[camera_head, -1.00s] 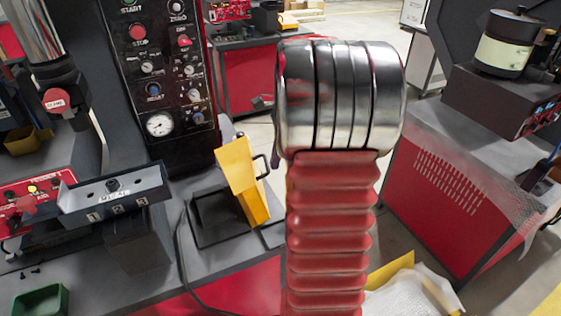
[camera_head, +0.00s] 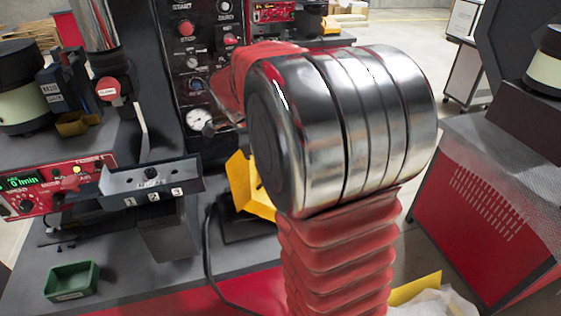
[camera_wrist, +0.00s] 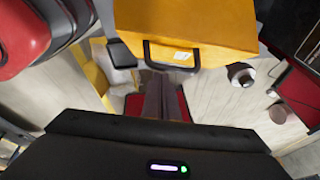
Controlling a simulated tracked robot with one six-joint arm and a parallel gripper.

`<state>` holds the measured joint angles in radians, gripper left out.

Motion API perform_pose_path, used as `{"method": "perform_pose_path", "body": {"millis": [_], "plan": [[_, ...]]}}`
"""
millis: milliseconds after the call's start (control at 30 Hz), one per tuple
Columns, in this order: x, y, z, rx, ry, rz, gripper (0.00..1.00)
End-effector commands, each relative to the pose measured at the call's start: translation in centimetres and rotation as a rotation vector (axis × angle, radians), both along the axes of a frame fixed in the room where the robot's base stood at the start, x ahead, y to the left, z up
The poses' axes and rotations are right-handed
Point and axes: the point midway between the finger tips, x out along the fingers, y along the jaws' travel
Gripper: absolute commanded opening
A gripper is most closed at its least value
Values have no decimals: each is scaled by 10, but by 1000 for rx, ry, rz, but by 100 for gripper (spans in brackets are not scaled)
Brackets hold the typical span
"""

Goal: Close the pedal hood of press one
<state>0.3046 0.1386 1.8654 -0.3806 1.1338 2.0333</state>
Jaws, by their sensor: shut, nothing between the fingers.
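The yellow pedal hood (camera_head: 243,182) stands raised and tilted above its dark base on the bench in the head view, partly hidden behind my arm. In the wrist view the hood (camera_wrist: 190,22) fills the top middle, with its black loop handle (camera_wrist: 172,68) at its lower edge. My gripper (camera_wrist: 162,82) shows in the wrist view with its two dark fingers shut together and empty. The fingertips are close to the handle bar; I cannot tell whether they touch it. In the head view my gripper is hidden behind my arm.
The press control panel (camera_head: 190,80) with its gauge rises behind the hood. A numbered dark holder (camera_head: 150,187) stands left of it, with a green tray (camera_head: 72,281) and a red meter box (camera_head: 40,190) farther left. A cable runs along the bench. A red cabinet (camera_head: 480,205) is at right.

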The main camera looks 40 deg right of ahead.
Motion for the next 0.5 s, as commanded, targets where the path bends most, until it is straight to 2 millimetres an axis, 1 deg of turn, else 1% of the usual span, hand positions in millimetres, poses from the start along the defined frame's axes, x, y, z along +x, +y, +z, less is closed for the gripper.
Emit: {"method": "perform_pose_path", "body": {"millis": [33, 333, 500], "plan": [[3, 8, -1, -22, 12, 6, 0], [16, 38, -7, -164, 70, 5, 0], [20, 50, -10, -159, 66, 1, 0]]}}
